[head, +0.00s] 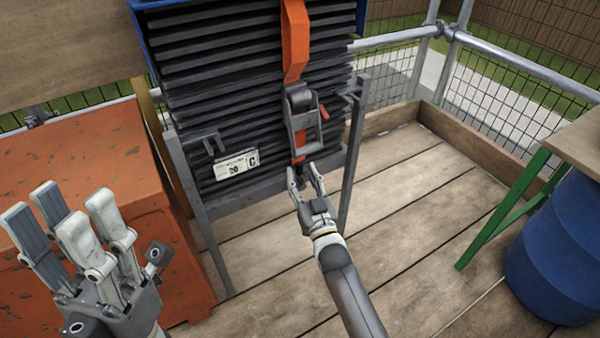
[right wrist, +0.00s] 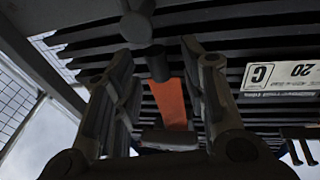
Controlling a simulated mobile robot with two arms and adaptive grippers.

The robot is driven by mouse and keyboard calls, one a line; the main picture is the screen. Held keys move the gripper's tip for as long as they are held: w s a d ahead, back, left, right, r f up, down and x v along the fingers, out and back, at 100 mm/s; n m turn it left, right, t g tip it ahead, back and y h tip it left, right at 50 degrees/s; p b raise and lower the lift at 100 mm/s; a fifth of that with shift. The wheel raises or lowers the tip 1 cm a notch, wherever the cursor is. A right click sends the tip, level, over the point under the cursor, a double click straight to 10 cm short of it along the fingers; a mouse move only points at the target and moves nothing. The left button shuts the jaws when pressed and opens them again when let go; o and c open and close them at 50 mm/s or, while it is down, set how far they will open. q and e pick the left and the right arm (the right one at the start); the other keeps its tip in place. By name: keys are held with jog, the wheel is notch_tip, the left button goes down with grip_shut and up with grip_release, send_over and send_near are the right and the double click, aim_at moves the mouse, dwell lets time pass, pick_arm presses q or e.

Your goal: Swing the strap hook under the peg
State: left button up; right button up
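The orange strap (head: 295,45) runs down the front of a stack of dark tiles (head: 230,85), through a grey ratchet buckle (head: 304,122). It also shows in the right wrist view (right wrist: 171,103). My right gripper (head: 305,178) is at the strap's lower end, below the buckle. Its fingers stand apart on either side of the strap and a dark cylindrical piece (right wrist: 158,64). I cannot tell whether that piece is the hook or the peg. A dark rounded part (right wrist: 136,26) is beside it. My left gripper (head: 85,235) is open and empty, away from the stack at lower left.
Grey metal uprights (head: 354,140) flank the stack, and a white label (head: 236,162) is on its front. A worn orange box (head: 90,180) stands at left. A blue barrel (head: 560,245) and green-legged table (head: 510,205) stand at right. The plank floor (head: 420,215) between is clear.

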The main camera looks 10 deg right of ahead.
jog(key=v, duration=1)
jog(key=shift+a, duration=0.1)
